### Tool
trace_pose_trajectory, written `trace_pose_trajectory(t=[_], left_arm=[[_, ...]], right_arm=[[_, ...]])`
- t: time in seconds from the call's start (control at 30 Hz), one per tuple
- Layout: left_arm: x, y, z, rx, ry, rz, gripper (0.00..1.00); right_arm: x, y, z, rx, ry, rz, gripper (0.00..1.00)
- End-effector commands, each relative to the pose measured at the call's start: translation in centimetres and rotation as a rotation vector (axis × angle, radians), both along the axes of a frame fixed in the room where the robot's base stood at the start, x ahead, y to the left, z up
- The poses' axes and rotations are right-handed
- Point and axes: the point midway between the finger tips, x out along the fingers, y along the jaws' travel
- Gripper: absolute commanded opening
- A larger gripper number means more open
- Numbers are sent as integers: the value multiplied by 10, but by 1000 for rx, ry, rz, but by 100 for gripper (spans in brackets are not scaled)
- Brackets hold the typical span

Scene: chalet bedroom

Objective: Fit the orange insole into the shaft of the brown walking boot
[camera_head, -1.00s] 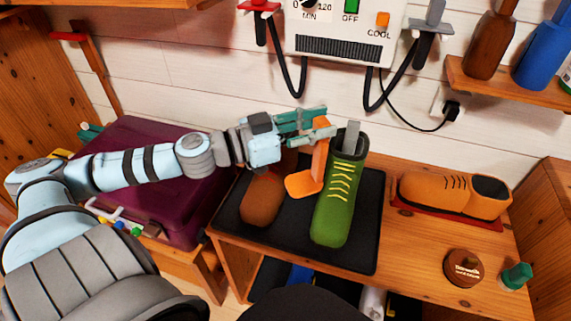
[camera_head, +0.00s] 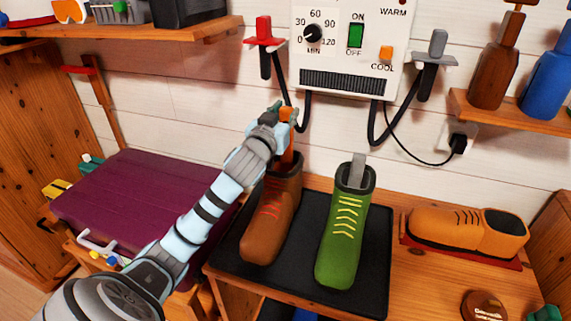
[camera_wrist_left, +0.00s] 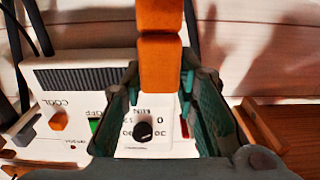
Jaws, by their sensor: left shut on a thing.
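The brown walking boot (camera_head: 272,215) with red laces stands upright on the black tray (camera_head: 228,258). My left gripper (camera_head: 283,114) is above its shaft, shut on the orange insole (camera_head: 288,143). The insole hangs upright below the jaws, and its lower part meets the shaft opening. How deep it sits inside is hidden by the shaft wall. In the left wrist view the orange insole (camera_wrist_left: 160,60) runs between the green-padded fingers and out of the top of the picture. My right gripper is not in view.
A green boot (camera_head: 342,238) with a grey piece standing in its shaft is close to the right. An orange shoe (camera_head: 447,229) lies on a red base further right. A dryer box (camera_head: 345,50) with cables hangs behind. A purple case (camera_head: 130,200) is at left.

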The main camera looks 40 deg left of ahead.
Motion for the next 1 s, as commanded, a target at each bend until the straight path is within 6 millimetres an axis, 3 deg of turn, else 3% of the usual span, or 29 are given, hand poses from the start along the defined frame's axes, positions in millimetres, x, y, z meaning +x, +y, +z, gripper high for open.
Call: trace_pose_trajectory(t=[0.03, 0.27, 0.37, 0.43, 0.83, 0.87, 1.0], left_arm=[[0, 0, -20, 1, 3, -1, 0], [0, -1, -51, 1, -1, -1, 0], [0, 0, -77, 0, 1, -1, 0], [0, -1, -91, 0, 0, -2, 0], [0, -1, -96, 1, -3, -2, 0], [0, -1, -96, 1, -2, -2, 29], [0, 0, -95, 1, -3, -2, 47]], right_arm=[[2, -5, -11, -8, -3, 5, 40], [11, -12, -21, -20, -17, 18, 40], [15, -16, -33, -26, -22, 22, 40], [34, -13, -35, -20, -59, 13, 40], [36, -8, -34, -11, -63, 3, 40], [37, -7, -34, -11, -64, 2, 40], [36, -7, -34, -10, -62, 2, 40]])
